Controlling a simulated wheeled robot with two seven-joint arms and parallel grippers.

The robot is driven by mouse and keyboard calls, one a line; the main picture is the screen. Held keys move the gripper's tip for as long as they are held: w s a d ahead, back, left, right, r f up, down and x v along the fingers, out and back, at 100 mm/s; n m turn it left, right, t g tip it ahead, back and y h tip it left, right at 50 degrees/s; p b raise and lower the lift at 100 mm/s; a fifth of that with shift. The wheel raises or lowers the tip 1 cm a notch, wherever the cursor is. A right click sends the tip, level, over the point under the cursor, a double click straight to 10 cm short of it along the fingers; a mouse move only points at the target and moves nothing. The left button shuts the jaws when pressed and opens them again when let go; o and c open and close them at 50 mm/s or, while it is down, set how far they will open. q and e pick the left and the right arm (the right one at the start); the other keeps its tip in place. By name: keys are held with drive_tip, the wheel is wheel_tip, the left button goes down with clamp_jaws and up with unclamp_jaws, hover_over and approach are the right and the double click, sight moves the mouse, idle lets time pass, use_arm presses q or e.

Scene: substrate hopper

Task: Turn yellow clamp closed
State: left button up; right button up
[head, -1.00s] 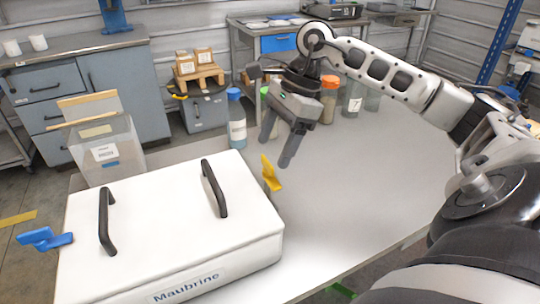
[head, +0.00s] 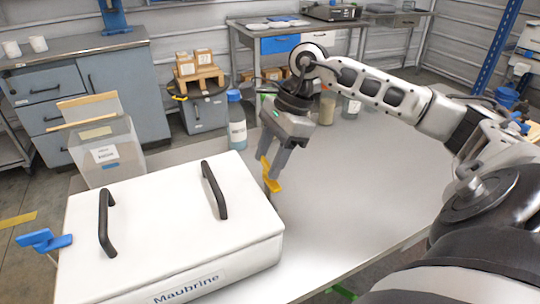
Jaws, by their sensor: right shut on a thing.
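The yellow clamp (head: 271,183) is on the right side of the white hopper box (head: 160,225) marked "Maubrine". Its upper part stands up beside the lid edge. My right gripper (head: 272,164) comes down from above, and its fingers are shut on the yellow clamp, covering part of it. A blue clamp (head: 44,240) sticks out from the box's left side. Two black handles, a left one (head: 104,222) and a right one (head: 214,190), stand on the lid. My left gripper is not in view.
A clear container (head: 105,155) stands behind the box at left. A blue-capped bottle (head: 236,122) and several jars (head: 327,106) stand behind my right gripper. The grey table (head: 350,185) is clear to the right of the box.

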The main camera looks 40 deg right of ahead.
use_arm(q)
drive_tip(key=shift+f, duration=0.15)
use_arm(e)
drive_tip(key=shift+f+m+b, duration=0.1)
drive_tip(key=shift+m+b, duration=0.45)
drive_tip(key=shift+m, duration=0.05)
drive_tip(key=shift+s+m+t+h+b, duration=0.1)
drive_tip(key=shift+m+t+h+b, duration=0.2)
drive_tip(key=shift+m+t+b, duration=0.5)
drive_tip(key=m+b, duration=0.1)
drive_tip(key=m, duration=0.3)
drive_tip(key=shift+a+t+h+b, duration=0.1)
drive_tip(key=shift+t+h+b, duration=0.3)
drive_tip(key=shift+m+h, duration=0.4)
drive_tip(key=shift+m, duration=0.6)
drive_tip(key=m+h, duration=0.1)
drive_tip(key=m, duration=0.2)
drive_tip(key=shift+s+a+m+t, duration=0.1)
drive_tip(key=shift+a+m+t, duration=0.05)
drive_tip(key=shift+m+t, duration=0.2)
drive_tip(key=m+h, duration=0.1)
drive_tip(key=m, duration=0.2)
drive_tip(key=shift+a+r, duration=0.1)
drive_tip(key=shift+r, duration=0.1)
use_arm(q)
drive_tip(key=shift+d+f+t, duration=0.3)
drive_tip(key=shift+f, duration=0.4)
use_arm(e)
drive_tip(key=shift+m+h, duration=0.7)
drive_tip(key=shift+m, duration=0.45)
